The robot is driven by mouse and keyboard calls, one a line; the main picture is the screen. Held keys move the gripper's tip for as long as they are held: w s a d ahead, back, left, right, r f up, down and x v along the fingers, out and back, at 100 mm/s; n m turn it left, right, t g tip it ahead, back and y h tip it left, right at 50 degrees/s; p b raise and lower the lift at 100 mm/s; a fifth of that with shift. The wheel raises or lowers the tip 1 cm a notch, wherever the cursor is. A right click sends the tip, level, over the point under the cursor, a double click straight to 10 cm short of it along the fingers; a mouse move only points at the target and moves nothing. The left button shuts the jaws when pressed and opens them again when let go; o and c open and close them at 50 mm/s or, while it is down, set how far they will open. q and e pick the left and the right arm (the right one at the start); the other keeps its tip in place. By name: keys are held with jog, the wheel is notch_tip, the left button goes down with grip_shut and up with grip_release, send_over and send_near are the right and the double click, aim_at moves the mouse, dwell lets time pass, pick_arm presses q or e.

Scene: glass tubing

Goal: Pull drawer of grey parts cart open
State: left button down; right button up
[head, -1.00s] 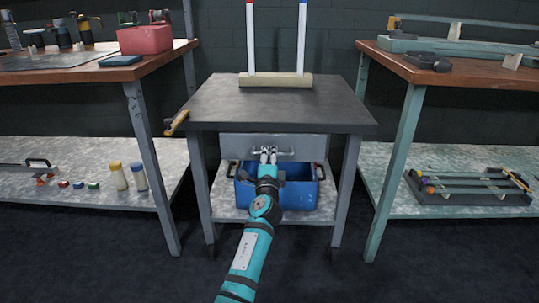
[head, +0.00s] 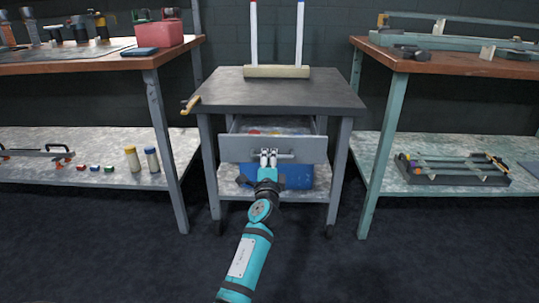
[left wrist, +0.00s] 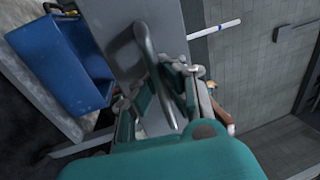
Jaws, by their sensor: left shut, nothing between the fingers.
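The grey parts cart (head: 330,93) stands in the middle of the head view. Its grey drawer (head: 234,148) is pulled out part way, and some coloured contents show inside behind the front. My left gripper (head: 268,158) is at the bar handle (head: 287,154) on the drawer front. In the left wrist view, the curved handle (left wrist: 146,48) runs down among the fingers (left wrist: 158,98). The fingers are shut, with no firm grip on the bar visible. My right gripper is not in view.
A blue bin (head: 300,178) sits on the cart's lower shelf, partly hidden by the drawer. Two upright tubes stand in a holder (head: 276,72) on the cart top. Wooden-topped benches stand left (head: 120,62) and right (head: 450,65). The floor before the cart is clear.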

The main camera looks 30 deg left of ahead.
pick_arm(q)
jog(key=c, duration=2.1)
grip_release()
jog(key=o, duration=0.7)
jog(key=v, duration=1.2)
jog(key=shift+d+r, duration=0.1)
